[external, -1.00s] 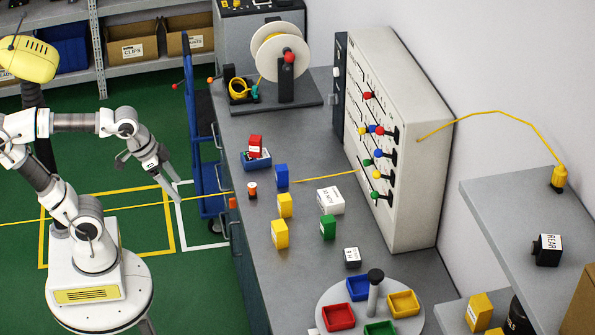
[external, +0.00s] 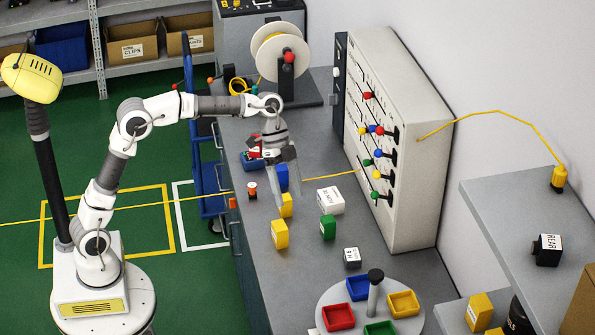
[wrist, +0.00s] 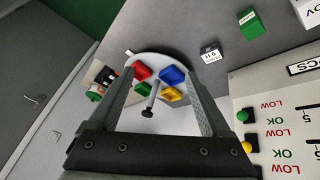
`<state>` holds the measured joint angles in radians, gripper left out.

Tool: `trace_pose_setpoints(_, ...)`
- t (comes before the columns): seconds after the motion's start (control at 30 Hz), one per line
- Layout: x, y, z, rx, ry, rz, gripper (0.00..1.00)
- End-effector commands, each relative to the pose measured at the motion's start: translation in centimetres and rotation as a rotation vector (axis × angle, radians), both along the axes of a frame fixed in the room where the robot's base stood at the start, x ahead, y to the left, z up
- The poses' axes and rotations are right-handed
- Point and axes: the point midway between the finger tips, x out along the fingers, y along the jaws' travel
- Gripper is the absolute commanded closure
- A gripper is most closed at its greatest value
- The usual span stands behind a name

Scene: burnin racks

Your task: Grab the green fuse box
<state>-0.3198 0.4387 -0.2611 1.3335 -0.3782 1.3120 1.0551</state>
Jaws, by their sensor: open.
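The green fuse box (external: 328,227) stands on the grey bench, just below the white labelled box and right of the yellow blocks. It also shows in the wrist view as a green box (wrist: 251,23) with a white label, near the top right. My gripper (external: 290,205) is over the bench, to the left of the green box and apart from it, in front of the blue and upper yellow blocks. In the wrist view its two fingers (wrist: 160,85) are spread wide with nothing held between them.
A white box (external: 330,200), a small grey-white box (external: 352,257), a yellow block (external: 279,234) and a blue block (external: 281,175) stand near the green box. The tall panel (external: 405,215) rises to the right. A turntable with coloured trays (external: 330,295) is in front.

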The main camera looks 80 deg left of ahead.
Motion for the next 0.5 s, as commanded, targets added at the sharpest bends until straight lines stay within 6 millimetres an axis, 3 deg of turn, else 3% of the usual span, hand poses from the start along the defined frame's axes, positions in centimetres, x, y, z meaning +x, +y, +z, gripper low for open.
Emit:
trace_pose_setpoints(0.03,1.5,0.6,-1.6,-0.035,-0.005,-0.032,0.18)
trace_pose_setpoints(0.2,5.4,2.1,-4.9,-0.151,-0.057,-0.146,0.18)
trace_pose_setpoints(0.5,10.5,6.9,-11.9,-0.359,-0.224,-0.297,0.18)
